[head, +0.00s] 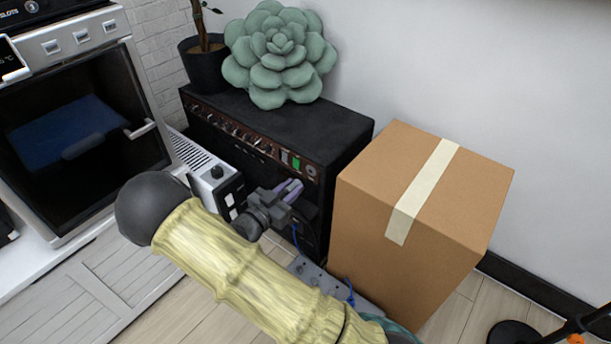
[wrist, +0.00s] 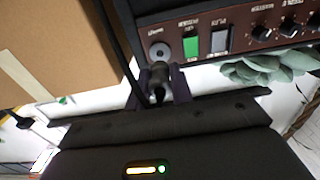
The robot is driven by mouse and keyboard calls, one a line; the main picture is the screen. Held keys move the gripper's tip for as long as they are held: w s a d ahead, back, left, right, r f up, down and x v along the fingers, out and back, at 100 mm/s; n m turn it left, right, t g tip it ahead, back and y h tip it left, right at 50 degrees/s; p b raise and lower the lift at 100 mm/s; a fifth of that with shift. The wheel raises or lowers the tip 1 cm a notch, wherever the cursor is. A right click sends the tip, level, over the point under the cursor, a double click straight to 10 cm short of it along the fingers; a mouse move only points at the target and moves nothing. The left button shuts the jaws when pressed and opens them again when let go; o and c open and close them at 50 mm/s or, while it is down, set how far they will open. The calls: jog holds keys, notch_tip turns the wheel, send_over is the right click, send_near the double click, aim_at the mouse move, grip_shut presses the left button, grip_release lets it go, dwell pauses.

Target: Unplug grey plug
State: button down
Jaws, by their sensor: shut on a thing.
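My gripper (head: 290,190) is in front of the black amplifier (head: 345,130), just below the right end of its knob panel. In the wrist view my gripper (wrist: 160,84) is shut on a dark grey plug-like piece (wrist: 158,88), which I take for the grey plug. A round socket (wrist: 160,50) shows on the panel close by. I cannot tell whether the plug is seated in anything or free. In the head view the fingers hide it.
A taped cardboard box (head: 420,200) stands close to the right of my gripper. A white slotted unit (head: 205,165) is on the left. A grey power strip (head: 310,273) with blue cables lies on the floor below. A succulent (head: 280,55) sits on the amplifier.

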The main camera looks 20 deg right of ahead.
jog(key=shift+s+a, duration=0.2)
jog(key=shift+a, duration=0.1)
jog(key=d+r+n+t+y+p, duration=0.1)
jog(key=w+d+r+n+t+y+p, duration=0.1)
jog(key=r+p, duration=0.1)
jog(key=w+d+r+n+t+y+p, duration=0.1)
jog(key=p, duration=0.1)
jog(key=shift+w+r, duration=0.1)
jog(key=shift+r, duration=0.2)
jog(key=n+t+y+p, duration=0.1)
jog(key=n+y+p, duration=0.1)
jog(key=y, duration=0.1)
jog(key=n+t+y+p, duration=0.2)
jog(key=y, duration=0.1)
jog(key=shift+w+d+f+t, duration=0.1)
jog(key=shift+w+d+t, duration=0.1)
jog(key=shift+t, duration=0.1)
